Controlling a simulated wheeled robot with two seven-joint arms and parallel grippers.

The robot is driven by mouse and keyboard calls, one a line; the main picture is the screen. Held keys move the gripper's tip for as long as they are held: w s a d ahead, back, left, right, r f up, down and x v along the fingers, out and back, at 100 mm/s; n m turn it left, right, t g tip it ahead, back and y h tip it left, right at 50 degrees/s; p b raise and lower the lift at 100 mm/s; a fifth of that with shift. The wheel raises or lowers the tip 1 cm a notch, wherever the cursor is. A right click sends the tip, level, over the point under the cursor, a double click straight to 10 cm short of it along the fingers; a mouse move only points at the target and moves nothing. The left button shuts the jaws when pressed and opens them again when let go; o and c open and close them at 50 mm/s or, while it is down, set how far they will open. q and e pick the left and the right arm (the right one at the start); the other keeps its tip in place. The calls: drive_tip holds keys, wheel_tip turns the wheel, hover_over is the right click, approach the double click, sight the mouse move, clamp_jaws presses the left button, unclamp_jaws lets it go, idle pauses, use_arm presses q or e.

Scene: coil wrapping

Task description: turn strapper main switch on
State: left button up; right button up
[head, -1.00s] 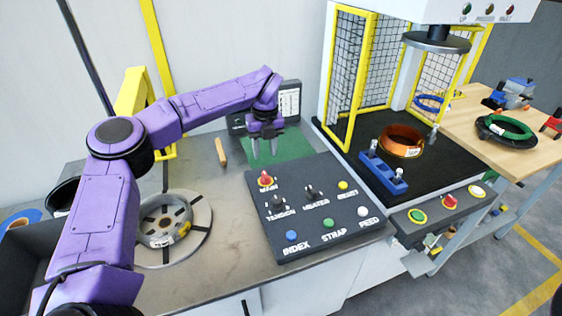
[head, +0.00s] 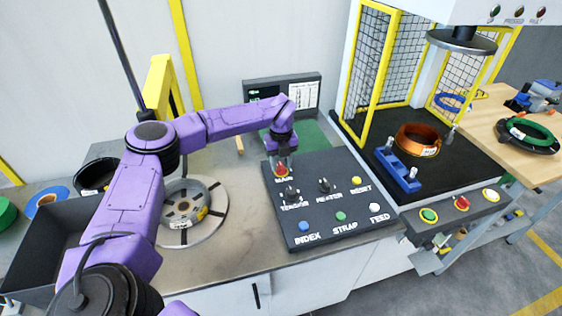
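The strapper control panel (head: 330,215) is a dark sloped box on the bench. It carries the red MAIN switch (head: 281,172) at its upper left, on a yellow base. My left gripper (head: 282,163) points down right at the MAIN switch, with its fingertips at the red knob. The fingers partly hide the knob, and I cannot tell whether they are closed on it. My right gripper is not in view.
TENSION (head: 291,192) and HEATER (head: 324,185) knobs sit close to the MAIN switch. A grey coil (head: 182,206) lies on a round turntable at left.

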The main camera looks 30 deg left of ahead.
use_arm(q)
drive_tip(key=shift+s+r, duration=0.1)
drive_tip(key=shift+s, duration=0.05)
drive_tip(key=c, duration=0.5)
clamp_jaws()
